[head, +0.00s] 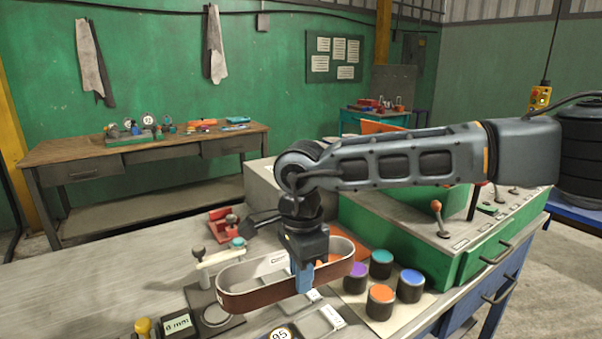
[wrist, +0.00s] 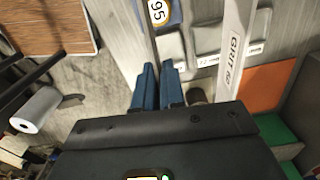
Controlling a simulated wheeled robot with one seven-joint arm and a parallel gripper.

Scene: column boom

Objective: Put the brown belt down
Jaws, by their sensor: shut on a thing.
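The brown belt (head: 255,296) is a long closed loop with a brown outside and a pale inside, standing on edge. My gripper (head: 303,280) is shut on its near side wall, towards the right end, with blue fingers. The belt is over the grey bench top (head: 130,270); I cannot tell whether its lower edge touches anything. In the wrist view, the blue fingers (wrist: 159,88) are close together, and a pale strip of the belt marked GRIT 80 (wrist: 236,48) runs to their right. The fingers hide part of the gripped wall.
Several jars with coloured lids (head: 381,295) stand just right of the belt. A clamp-like tool (head: 212,262) is at its left. Labelled grey plates (head: 318,322) and a 95 disc (head: 281,334) lie in front. A green machine (head: 400,230) blocks the right side. The bench's left part is clear.

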